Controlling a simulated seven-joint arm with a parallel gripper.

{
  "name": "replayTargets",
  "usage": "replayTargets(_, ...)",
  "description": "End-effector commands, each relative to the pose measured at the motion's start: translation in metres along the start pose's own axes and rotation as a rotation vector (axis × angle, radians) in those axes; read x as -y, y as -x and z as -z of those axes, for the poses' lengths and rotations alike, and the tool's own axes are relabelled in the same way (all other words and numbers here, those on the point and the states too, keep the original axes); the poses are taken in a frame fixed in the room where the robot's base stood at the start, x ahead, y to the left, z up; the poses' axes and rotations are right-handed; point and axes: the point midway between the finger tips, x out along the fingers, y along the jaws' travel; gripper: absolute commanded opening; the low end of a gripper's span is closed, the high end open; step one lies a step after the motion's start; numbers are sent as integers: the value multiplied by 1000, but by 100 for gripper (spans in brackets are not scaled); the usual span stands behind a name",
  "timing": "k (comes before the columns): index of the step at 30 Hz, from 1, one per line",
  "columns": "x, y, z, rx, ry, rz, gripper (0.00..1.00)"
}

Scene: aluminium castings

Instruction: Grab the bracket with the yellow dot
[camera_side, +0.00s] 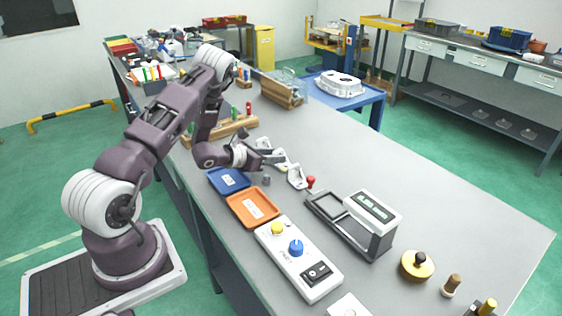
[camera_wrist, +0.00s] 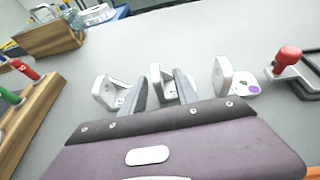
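Three pale metal brackets stand in a row on the grey bench. In the wrist view they are a left bracket (camera_wrist: 103,93), a middle bracket (camera_wrist: 155,74) and a right bracket (camera_wrist: 222,74). The right one has a purple dot on its base. No yellow dot shows in the wrist view; in the side view a small yellowish patch (camera_side: 281,166) shows near the middle bracket. My gripper (camera_wrist: 162,90) is open, its two dark fingers apart, with the middle bracket showing between and just beyond them. In the side view my gripper (camera_side: 268,155) is low beside the row and partly hides it.
A red-knobbed clamp (camera_wrist: 288,62) stands right of the brackets. A wooden rack with coloured handles (camera_wrist: 35,100) is at left. A blue tray (camera_side: 229,180), an orange tray (camera_side: 236,210) and a control box (camera_side: 276,262) lie nearer.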

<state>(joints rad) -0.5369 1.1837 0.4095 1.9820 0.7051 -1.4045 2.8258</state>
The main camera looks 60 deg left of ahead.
Motion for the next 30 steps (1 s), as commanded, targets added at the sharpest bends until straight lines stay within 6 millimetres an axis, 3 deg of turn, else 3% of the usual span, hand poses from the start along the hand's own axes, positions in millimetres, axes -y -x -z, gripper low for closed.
replayTargets(12, -4, -64, -9, 3, -5, 2, 36)
replayTargets(20, -4, -69, -10, 2, -3, 0, 36)
replayTargets(25, -4, -69, -10, 2, -2, 0, 3)
replayTargets(30, -4, -69, -10, 2, -2, 0, 0)
